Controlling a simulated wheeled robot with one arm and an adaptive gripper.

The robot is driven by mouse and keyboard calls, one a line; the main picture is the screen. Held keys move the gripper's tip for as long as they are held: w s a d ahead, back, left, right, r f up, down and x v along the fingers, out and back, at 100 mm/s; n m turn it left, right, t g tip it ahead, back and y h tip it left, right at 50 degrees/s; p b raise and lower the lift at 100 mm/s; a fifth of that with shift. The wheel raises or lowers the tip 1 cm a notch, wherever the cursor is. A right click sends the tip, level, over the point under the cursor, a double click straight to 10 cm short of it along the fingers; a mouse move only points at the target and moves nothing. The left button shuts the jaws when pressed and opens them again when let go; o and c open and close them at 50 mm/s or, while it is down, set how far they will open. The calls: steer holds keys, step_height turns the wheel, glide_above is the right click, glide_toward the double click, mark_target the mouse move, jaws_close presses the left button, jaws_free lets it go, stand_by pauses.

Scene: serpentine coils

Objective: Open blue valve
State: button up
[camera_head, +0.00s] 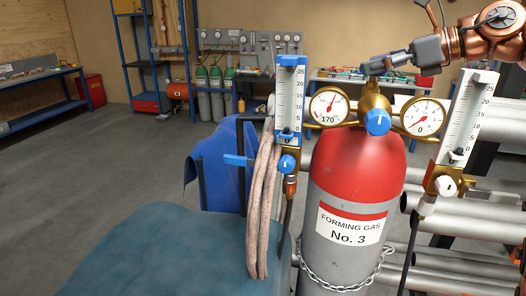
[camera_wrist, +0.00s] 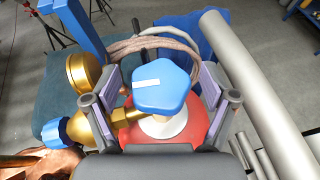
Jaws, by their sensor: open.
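In the wrist view a blue five-sided knob (camera_wrist: 160,92) with a white bar shows above the red cylinder top. My gripper (camera_wrist: 160,100) is open, with one finger on each side of this knob and visible gaps. In the head view my gripper (camera_head: 374,66) is over the brass top of the red and grey "Forming Gas No. 3" cylinder (camera_head: 352,185), and the top knob is hidden there. Another blue knob (camera_head: 377,122) with a white mark faces forward on the regulator. It appears to be the blue knob at the left of the wrist view (camera_wrist: 54,132).
The left gauge (camera_head: 329,106) points near 170, the right gauge (camera_head: 422,117) near 0. A blue flowmeter (camera_head: 290,95) and a white flowmeter (camera_head: 467,118) flank the cylinder. Pinkish hose coils (camera_head: 263,205) hang at left. Grey pipes (camera_head: 470,248) lie at right.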

steer(key=shift+m+t+h, duration=1.1)
steer(key=shift+m+t, duration=0.6)
steer(key=shift+m+t+h, duration=1.5)
steer(key=shift+m+h, duration=0.6)
steer(key=shift+m, duration=0.1)
steer(key=shift+m+t+h, duration=0.6)
steer(key=shift+m+h, duration=2.2)
steer(key=shift+h, duration=0.4)
